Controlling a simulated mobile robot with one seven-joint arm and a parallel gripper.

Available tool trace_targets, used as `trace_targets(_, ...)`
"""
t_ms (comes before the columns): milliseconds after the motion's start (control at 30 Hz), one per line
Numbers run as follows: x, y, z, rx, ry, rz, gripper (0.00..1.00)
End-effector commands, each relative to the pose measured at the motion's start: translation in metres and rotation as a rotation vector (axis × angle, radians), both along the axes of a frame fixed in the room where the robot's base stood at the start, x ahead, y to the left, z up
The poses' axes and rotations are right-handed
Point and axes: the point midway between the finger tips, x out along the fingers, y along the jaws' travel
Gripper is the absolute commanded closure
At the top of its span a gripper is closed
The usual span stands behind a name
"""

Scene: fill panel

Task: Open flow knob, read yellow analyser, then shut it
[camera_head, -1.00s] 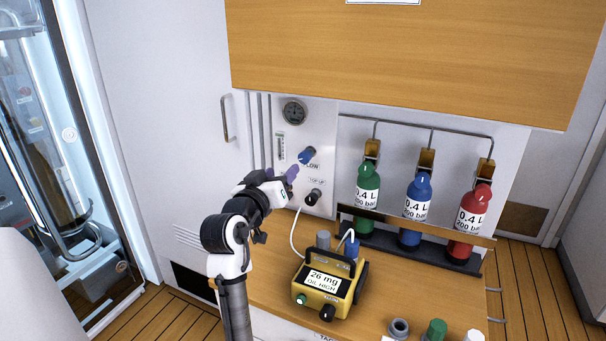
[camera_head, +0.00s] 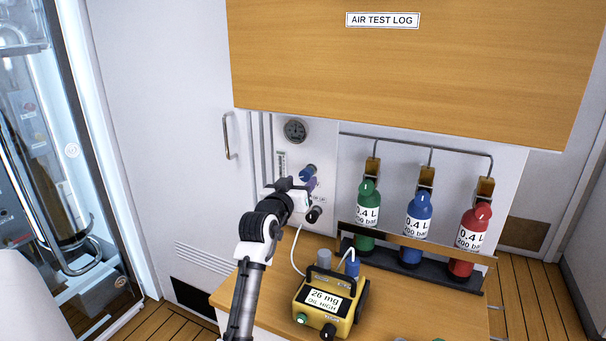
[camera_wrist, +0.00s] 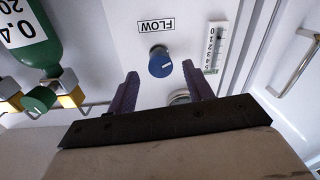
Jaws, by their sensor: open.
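The blue flow knob (camera_head: 308,171) is on the white wall panel. In the wrist view the knob (camera_wrist: 161,64) shows a white mark and sits beside an upside-down "FLOW" label. My gripper (camera_head: 309,184) is open and empty just in front of the panel. In the wrist view its two purple fingers (camera_wrist: 160,75) are spread, with the knob in line with the gap; I cannot tell whether they touch it. The yellow analyser (camera_head: 318,309) stands on the wooden bench, its display reading "26 mg OIL HIGH". A green button and a black knob are on its front.
A black top-up knob (camera_head: 314,214) is just below my gripper. A gauge (camera_head: 294,131) and a flow scale (camera_wrist: 213,47) are on the panel. Green (camera_head: 367,196), blue (camera_head: 417,209) and red (camera_head: 474,229) bottles stand in a rack to the right. A wooden cabinet overhangs above.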

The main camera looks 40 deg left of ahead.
Motion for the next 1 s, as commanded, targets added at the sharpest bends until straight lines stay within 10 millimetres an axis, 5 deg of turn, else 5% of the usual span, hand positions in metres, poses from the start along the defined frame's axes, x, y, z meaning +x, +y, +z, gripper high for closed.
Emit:
trace_targets(200,0.024,0.007,0.001,0.000,0.000,-0.001,0.49)
trace_targets(567,0.028,0.009,0.000,-0.001,-0.001,0.000,0.49)
trace_targets(900,0.028,0.009,0.000,-0.001,0.000,0.000,0.91)
trace_targets(1000,0.028,0.009,0.000,0.000,0.000,0.000,0.93)
